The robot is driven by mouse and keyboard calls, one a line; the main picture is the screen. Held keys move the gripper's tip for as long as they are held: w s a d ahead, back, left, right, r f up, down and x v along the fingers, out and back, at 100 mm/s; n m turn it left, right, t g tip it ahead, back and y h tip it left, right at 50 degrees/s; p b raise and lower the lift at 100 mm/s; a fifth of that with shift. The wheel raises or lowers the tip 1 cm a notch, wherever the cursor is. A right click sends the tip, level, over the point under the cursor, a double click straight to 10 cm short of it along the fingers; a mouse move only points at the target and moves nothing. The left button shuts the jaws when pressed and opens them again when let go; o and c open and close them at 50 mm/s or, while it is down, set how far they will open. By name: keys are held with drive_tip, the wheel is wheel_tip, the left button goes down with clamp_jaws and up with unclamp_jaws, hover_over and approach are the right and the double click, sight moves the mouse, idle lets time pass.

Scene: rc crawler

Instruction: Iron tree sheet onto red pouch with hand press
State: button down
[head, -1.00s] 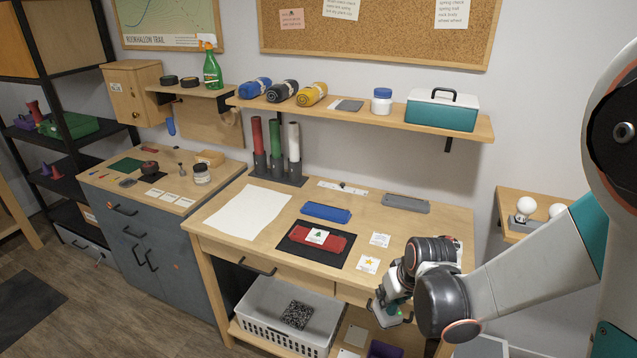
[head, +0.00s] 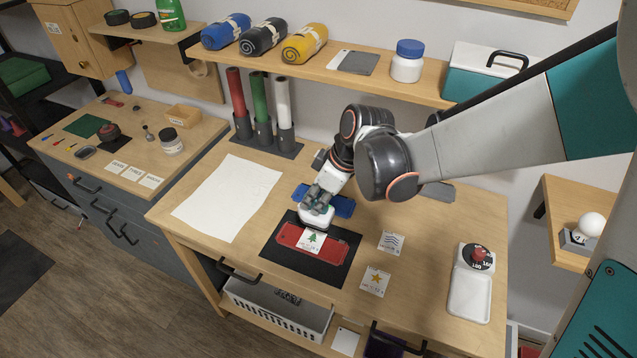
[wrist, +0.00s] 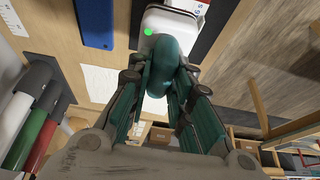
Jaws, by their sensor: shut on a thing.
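The red pouch (head: 341,246) lies flat on a black mat (head: 281,262) on the workbench. The tree sheet (head: 314,241), white with a green tree, lies on its left part. My gripper (head: 322,196) is shut on the teal handle of the white hand press (head: 314,217). The press is at the back edge of the tree sheet and covers a little of that area; I cannot tell whether it touches. In the wrist view, the teal handle (wrist: 172,65) sits between my fingers, with the white press body (wrist: 165,20) beyond. The pouch is not clearly visible there.
A blue pouch (head: 343,207) lies behind, partly hidden by my gripper. A star card (head: 375,281) and a wavy-line card (head: 391,242) lie right of the mat. A white dock with a dial (head: 470,297) stands at right. A large white sheet (head: 228,196) lies left.

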drive_tip(key=shift+f+b, duration=1.9)
drive_tip(key=shift+f, duration=0.85)
drive_tip(key=shift+s+f+b, duration=0.1)
drive_tip(key=shift+f+b, duration=0.55)
drive_tip(key=shift+f, duration=0.05)
idle(4.5)
